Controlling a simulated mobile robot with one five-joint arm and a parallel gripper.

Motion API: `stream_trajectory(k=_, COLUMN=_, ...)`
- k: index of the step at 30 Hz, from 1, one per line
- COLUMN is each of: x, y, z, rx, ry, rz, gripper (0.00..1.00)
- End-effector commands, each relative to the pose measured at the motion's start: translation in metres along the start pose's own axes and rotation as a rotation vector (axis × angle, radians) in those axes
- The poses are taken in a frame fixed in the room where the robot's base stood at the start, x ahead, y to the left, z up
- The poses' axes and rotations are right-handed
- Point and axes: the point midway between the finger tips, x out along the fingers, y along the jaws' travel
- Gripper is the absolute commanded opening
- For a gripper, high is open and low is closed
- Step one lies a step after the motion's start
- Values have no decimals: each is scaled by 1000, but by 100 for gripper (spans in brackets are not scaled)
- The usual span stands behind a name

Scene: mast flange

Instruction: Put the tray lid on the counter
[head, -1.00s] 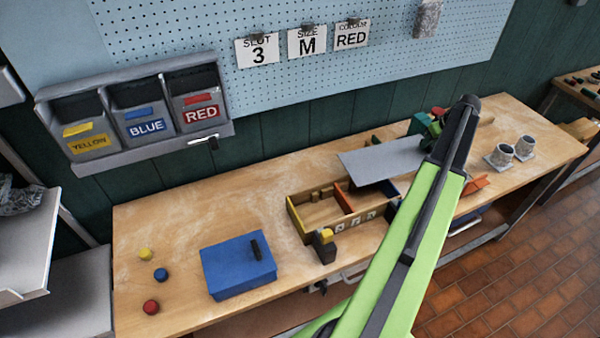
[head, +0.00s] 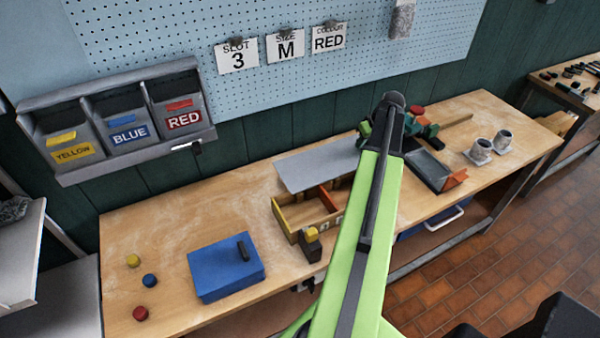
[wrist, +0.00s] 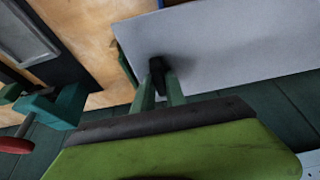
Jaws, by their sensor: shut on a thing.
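The tray lid is a flat grey plate (head: 312,166), held in the air over the back of the compartment tray (head: 289,222) in the head view. In the wrist view the lid (wrist: 230,50) fills the upper right. My gripper (wrist: 163,82) is shut on a small dark part at the lid's near edge in the wrist view; in the head view my arm hides the fingers. The tray, with yellow and orange walls, stands on the wooden counter (head: 165,235), its right part hidden by my arm.
A dark shallow tray (head: 430,168), a green and red clamp (head: 420,122) and two cups (head: 492,145) are on the right. The counter between blue box and wall is clear.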

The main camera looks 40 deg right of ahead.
Motion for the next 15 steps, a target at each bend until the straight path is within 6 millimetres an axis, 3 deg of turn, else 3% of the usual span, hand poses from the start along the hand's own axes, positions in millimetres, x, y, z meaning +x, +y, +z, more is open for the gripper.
stream_trajectory(k=4, x=15, y=-5, z=-6, rx=-1, ry=0, rz=-1, gripper=0)
stream_trajectory(k=12, x=81, y=-38, z=-45, rx=-2, ry=1, rz=-1, gripper=0)
stream_trajectory(k=15, x=97, y=-48, z=-57, rx=-2, ry=0, rz=-1, gripper=0)
